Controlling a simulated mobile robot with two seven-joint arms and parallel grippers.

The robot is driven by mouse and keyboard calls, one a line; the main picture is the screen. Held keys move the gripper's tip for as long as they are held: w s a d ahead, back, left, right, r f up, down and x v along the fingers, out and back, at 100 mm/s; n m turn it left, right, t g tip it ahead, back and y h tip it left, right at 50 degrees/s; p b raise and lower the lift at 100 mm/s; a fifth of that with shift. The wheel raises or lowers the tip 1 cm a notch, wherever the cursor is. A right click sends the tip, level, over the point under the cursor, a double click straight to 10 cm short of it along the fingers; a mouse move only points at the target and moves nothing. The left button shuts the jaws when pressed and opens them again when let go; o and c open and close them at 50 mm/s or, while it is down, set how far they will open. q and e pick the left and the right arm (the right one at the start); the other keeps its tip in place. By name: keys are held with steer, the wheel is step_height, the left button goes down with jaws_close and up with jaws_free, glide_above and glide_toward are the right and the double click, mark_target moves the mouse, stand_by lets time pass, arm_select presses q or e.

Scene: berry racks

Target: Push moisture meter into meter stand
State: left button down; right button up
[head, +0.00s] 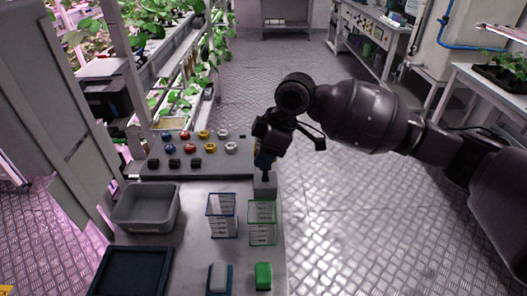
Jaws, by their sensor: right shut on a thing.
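My right gripper (266,146) reaches in from the right over the far right edge of the bench. Directly below is the meter stand (265,187), a small grey block at the bench's right edge. The meter's dark lower end overlaps the top of the stand in the head view. How deep it sits in the stand I cannot tell. My left gripper is not in view.
A dark rack with several coloured knobs (203,134) lies left of the gripper. A blue-edged rack (222,216) and a green-edged rack (262,223) stand nearer. A grey bin (146,208) and dark tray (132,270) are at left. The floor right of the bench is clear.

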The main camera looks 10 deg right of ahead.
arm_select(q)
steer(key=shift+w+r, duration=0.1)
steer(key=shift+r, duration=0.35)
arm_select(e)
steer(key=shift+f, duration=0.35)
stand_by(0.4)
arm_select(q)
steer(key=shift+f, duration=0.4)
arm_select(e)
steer(key=shift+f, duration=1.8)
steer(key=o, duration=1.5)
steer(key=shift+r+p, duration=2.2)
steer(key=shift+r, duration=0.85)
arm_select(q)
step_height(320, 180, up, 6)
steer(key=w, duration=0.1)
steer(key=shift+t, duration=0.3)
